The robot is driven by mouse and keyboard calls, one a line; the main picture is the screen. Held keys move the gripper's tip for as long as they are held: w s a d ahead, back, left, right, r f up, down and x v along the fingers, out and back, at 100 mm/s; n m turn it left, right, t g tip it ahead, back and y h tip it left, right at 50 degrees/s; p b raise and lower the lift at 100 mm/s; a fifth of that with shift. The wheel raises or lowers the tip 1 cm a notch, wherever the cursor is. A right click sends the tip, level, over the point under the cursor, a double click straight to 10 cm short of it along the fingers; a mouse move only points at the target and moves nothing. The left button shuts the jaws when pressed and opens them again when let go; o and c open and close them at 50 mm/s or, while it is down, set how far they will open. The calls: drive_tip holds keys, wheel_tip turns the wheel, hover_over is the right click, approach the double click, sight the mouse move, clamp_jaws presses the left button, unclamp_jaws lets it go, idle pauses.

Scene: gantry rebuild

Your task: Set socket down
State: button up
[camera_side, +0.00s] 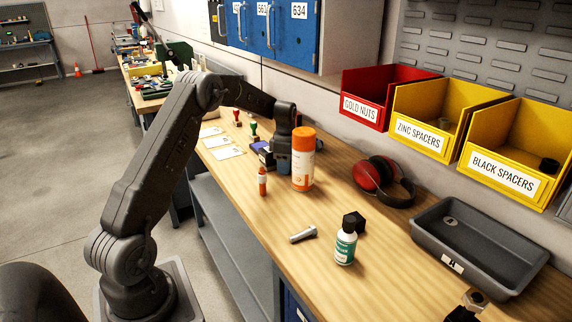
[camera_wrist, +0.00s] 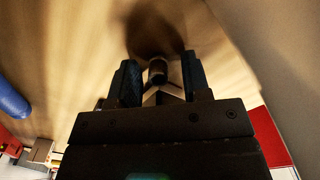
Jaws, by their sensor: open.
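In the wrist view a small dark cylinder, which looks like the socket (camera_wrist: 157,71), is between the fingertips of my gripper (camera_wrist: 160,82). The two fingers stand apart, with a gap visible on both sides of it. Its lower part is hidden by the gripper, and I cannot tell whether it rests on the bench. In the side view my gripper (camera_side: 284,168) points down low over the bench, just left of a large orange-and-white can (camera_side: 303,160). The fingertips are partly hidden there, and the socket cannot be made out.
A small orange bottle (camera_side: 262,182) stands in front of the gripper. A grey metal piece (camera_side: 303,234), a white-and-green bottle (camera_side: 345,248), a black block (camera_side: 354,222), earmuffs (camera_side: 384,183) and a grey tray (camera_side: 440,255) are to the right. Bare wooden bench (camera_side: 300,212) lies between.

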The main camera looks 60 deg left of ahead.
wheel_tip(320, 180, up, 12)
drive_tip(key=shift+r, duration=0.15)
idle(0.6)
drive_tip(key=s+d+r+m+t, duration=0.2)
drive_tip(key=s+d+r+m, duration=0.2)
drive_tip(key=s+d+m, duration=0.5)
drive_tip(key=s+d+r+m+t, duration=0.1)
drive_tip(key=s+d+r+m, duration=0.4)
drive_tip(key=d, duration=0.7)
drive_tip(key=s+d+f+m+t, duration=0.2)
drive_tip(key=s+d+f+m, duration=0.2)
drive_tip(key=s+d+m, duration=0.6)
drive_tip(key=s+m, duration=0.3)
drive_tip(key=shift+s+t, duration=0.25)
drive_tip(key=shift+t, duration=0.05)
